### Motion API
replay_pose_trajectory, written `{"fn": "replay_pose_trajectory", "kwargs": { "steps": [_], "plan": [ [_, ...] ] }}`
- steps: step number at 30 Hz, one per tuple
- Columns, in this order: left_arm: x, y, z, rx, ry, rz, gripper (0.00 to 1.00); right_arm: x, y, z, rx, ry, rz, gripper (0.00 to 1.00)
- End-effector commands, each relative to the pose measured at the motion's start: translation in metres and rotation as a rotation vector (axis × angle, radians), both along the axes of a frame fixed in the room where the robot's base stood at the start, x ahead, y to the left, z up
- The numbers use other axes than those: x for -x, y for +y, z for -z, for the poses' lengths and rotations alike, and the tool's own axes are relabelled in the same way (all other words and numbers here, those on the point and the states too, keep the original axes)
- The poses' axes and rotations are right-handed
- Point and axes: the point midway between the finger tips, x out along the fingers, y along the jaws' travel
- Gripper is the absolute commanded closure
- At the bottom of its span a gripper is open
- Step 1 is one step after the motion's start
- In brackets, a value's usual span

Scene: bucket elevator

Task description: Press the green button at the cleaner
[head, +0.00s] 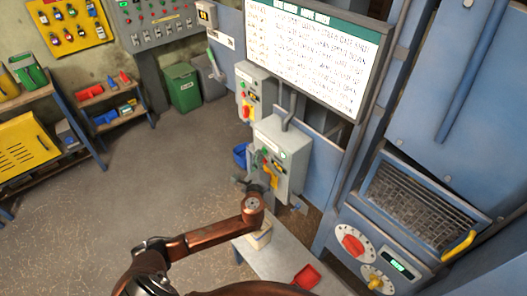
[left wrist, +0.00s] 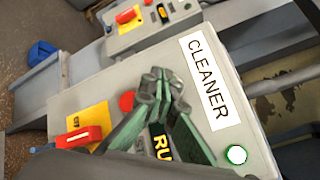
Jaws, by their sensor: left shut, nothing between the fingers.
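The cleaner's grey control box (head: 290,135) stands right of centre in the head view. In the left wrist view its white CLEANER label (left wrist: 208,84) faces me. A bright green round light or button (left wrist: 236,154) glows near the label's end. A red round button (left wrist: 127,101) and a red switch (left wrist: 80,136) on a yellow plate sit on the same face. A yellow-and-black plate reading "RU" (left wrist: 161,144) is partly covered by my gripper. My left gripper (left wrist: 157,82) is shut and empty in front of this face; contact is unclear. Any button behind the fingers is hidden.
A similar control box (head: 254,88) stands just behind, with a large whiteboard (head: 315,50) above. A machine with a dial panel (head: 365,257) stands at the right. A light bench (head: 285,262) with a red tray (head: 306,277) is below.

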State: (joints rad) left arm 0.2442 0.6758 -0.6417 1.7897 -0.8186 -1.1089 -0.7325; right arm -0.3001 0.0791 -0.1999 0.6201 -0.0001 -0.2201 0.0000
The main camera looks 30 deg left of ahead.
Motion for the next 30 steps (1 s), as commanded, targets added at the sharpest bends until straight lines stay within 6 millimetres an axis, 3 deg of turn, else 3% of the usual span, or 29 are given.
{"fn": "replay_pose_trajectory", "kwargs": {
  "steps": [15,30],
  "plan": [
    [0.010,0.005,0.000,0.000,0.001,-0.002,1.00,0.000,0.000,-0.004,0.000,0.000,0.000,0.60],
    [0.050,0.021,-0.001,0.000,0.001,-0.001,1.00,-0.001,-0.001,-0.017,0.001,-0.001,0.000,0.60]
  ]
}}
